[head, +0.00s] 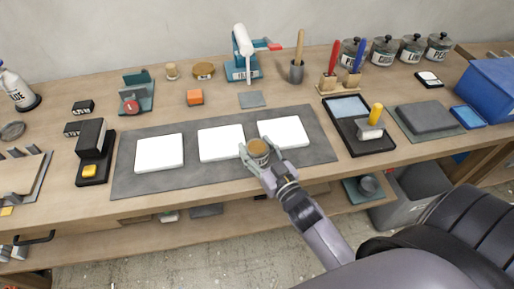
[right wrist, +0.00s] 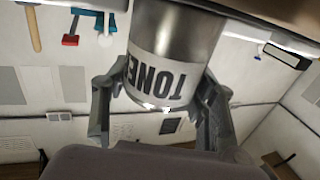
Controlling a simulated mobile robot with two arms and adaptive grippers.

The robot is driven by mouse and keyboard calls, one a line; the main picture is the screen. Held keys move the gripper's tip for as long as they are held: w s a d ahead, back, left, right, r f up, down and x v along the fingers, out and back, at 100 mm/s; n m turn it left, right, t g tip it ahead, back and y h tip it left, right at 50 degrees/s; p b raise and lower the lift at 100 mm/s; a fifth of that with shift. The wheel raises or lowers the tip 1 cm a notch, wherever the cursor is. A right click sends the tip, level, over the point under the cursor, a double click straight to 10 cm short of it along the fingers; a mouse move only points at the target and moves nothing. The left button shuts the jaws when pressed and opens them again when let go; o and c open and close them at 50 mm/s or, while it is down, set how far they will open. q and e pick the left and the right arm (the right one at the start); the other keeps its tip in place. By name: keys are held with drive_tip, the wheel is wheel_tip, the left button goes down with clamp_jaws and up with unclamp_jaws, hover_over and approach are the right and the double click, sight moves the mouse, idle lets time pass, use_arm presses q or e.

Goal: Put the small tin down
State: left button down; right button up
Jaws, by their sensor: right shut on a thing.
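The small tin (head: 259,148) has a brownish-yellow top. In the right wrist view the tin (right wrist: 178,35) is a metal cylinder with a pale label whose visible letters read "TONE". My right gripper (head: 259,157) is shut on it, with one finger on each side; the fingers also show in the right wrist view (right wrist: 160,100). In the head view the tin appears over the front part of the dark grey mat (head: 190,190), below the gap between the middle and right white tiles. I cannot tell whether its base touches anything. My left gripper is not in view.
White tiles lie on the mat: left (head: 159,152), middle (head: 221,143) and right (head: 283,132). A black tray (head: 372,148) with a yellow-handled roller stands right of the mat, a black stamp block (head: 92,168) left. Several lidded jars (head: 383,52) stand at the back right.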

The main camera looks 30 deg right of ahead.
drive_tip(key=o, duration=1.1)
drive_tip(key=shift+f, duration=0.1)
drive_tip(key=o, duration=0.4)
drive_tip(key=shift+o, duration=0.2)
